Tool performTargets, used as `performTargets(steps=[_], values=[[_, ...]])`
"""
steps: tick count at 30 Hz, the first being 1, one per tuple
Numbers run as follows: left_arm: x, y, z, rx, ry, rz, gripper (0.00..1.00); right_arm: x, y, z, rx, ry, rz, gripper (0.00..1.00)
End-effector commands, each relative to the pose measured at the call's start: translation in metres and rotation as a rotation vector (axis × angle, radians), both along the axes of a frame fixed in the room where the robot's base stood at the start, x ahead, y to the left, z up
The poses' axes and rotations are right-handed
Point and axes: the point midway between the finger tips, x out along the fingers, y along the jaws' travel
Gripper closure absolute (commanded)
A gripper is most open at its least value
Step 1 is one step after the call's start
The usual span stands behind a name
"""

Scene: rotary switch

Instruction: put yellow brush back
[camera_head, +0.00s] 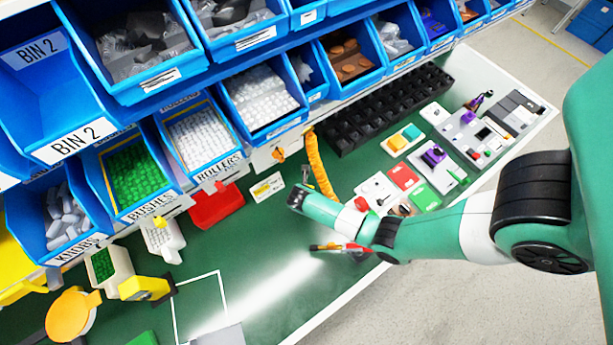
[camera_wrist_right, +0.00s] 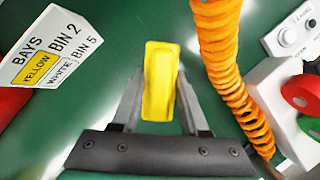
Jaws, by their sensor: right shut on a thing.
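The yellow brush (camera_wrist_right: 160,82) is upright in the right wrist view, between the two grey fingers of my right gripper (camera_wrist_right: 160,100), which is shut on it. Green work surface shows around it. In the head view my right arm comes in from the right, and its gripper (camera_head: 305,180) is between the white bays label and the orange coiled cord. The brush is too small or hidden to make out there. My left gripper is not in view.
The bays label (camera_wrist_right: 45,50) is left of the brush and the orange coiled cord (camera_wrist_right: 228,70) right of it. Blue bins (camera_head: 262,100) line the back. Switch parts and a black tray (camera_head: 390,108) lie at the right. Green surface (camera_head: 270,250) is free at front.

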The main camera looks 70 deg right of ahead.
Motion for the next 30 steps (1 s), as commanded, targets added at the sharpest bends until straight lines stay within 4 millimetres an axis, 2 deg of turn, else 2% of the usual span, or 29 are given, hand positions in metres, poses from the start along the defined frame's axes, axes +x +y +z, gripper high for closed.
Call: performTargets(steps=[2,6,18,19,21,24,30], values=[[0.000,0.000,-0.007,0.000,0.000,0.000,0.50,0.002,-0.006,-0.010,0.000,0.001,-0.003,1.00],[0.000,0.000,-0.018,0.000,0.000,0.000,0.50,0.001,-0.004,-0.034,0.001,0.002,0.000,1.00],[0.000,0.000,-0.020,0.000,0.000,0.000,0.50,0.001,-0.004,-0.039,0.001,0.000,0.000,1.00],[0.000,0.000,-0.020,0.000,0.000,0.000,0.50,0.001,-0.004,-0.039,0.001,0.000,0.000,0.54],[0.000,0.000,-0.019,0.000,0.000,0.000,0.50,0.001,-0.004,-0.038,0.001,0.000,-0.001,0.42],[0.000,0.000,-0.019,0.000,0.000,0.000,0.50,0.001,-0.004,-0.038,0.001,0.000,-0.001,0.26],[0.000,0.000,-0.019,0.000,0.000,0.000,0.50,0.001,-0.004,-0.038,0.001,0.001,0.000,0.26]])
